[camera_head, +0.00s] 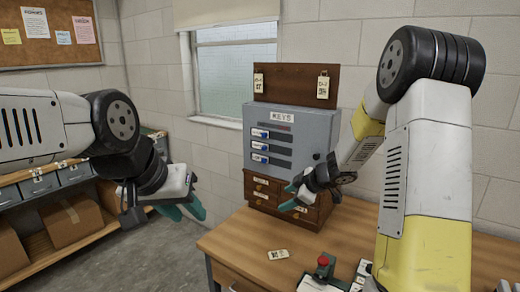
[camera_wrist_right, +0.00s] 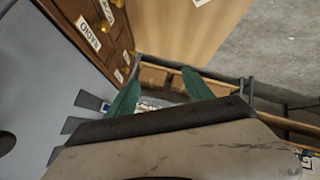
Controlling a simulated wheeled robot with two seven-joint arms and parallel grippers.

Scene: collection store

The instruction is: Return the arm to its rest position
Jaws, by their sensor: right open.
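My right arm (camera_head: 428,160) comes in from the right of the head view and reaches down toward the desk. My right gripper (camera_head: 290,197) is open beside the grey key cabinet and the wooden drawers, above the desk. In the right wrist view its two green fingers (camera_wrist_right: 155,92) are apart with nothing held between them. My left arm (camera_head: 50,125) comes in from the left. My left gripper (camera_head: 190,210) hangs over the floor left of the desk; its green fingers show, but their gap is unclear.
The grey KEYS cabinet (camera_head: 290,130) stands on wooden drawers (camera_head: 262,188) at the back of the wooden desk (camera_head: 240,242). A tag (camera_head: 278,254) and a red-knobbed device (camera_head: 324,266) lie in front. Shelves with a cardboard box (camera_head: 72,220) stand left. Floor between is clear.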

